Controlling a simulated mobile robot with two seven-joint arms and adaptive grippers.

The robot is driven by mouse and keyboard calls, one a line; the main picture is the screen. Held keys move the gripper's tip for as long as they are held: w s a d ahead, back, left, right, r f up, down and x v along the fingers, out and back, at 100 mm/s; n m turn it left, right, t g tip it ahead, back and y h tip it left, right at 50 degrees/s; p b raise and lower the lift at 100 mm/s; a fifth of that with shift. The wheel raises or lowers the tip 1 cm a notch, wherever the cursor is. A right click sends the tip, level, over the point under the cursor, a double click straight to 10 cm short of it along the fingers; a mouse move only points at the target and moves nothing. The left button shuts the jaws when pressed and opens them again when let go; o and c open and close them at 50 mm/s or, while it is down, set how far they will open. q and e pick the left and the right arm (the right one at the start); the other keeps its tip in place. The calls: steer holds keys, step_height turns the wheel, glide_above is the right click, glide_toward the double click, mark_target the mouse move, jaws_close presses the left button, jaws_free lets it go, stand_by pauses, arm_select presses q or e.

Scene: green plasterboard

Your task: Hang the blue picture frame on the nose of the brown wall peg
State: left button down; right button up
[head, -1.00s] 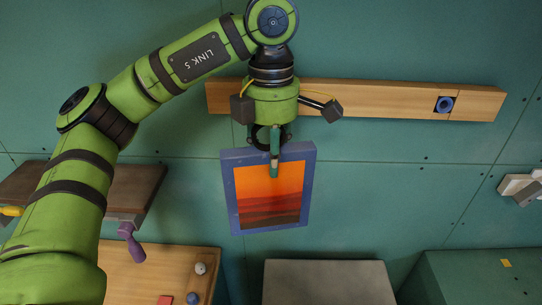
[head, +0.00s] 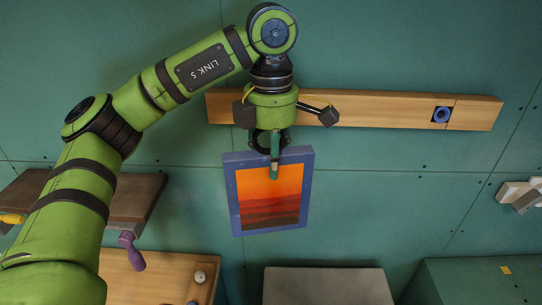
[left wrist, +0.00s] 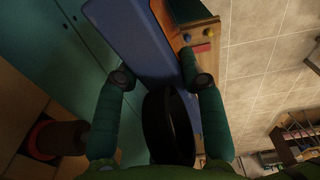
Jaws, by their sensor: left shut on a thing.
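The blue picture frame (head: 229,194), with an orange sunset picture, hangs upright from my left gripper (head: 274,168) in the head view. The gripper is shut on its top edge. A black ring (head: 262,143) stands at the frame's top edge, and it also shows between the fingers in the left wrist view (left wrist: 172,125). The blue frame fills the gap past the fingers there (left wrist: 148,45). A brown peg with a reddish collar (left wrist: 62,138) shows at the lower left of the wrist view, apart from the gripper. In the head view I cannot make out this peg; my gripper covers part of the rail.
A wooden rail (head: 385,109) runs along the green wall behind my gripper, with a blue round fitting (head: 442,115) near its right end. A brown shelf (head: 135,199) is at left. A wooden bench (head: 160,275) and a grey surface (head: 328,285) lie below.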

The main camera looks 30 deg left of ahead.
arm_select(q)
steer(key=shift+w+a, duration=0.2)
steer(key=shift+w, duration=0.1)
stand_by(0.8)
steer(key=w+p, duration=0.1)
steer(key=w+a+p, duration=0.1)
steer(key=w, duration=0.1)
steer(key=w+a+p, duration=0.1)
steer(key=w, duration=0.1)
steer(key=shift+w+a, duration=0.1)
steer(key=shift+a, duration=0.15)
stand_by(0.8)
steer(key=shift+f, duration=0.1)
stand_by(0.4)
steer(key=shift+f, duration=0.5)
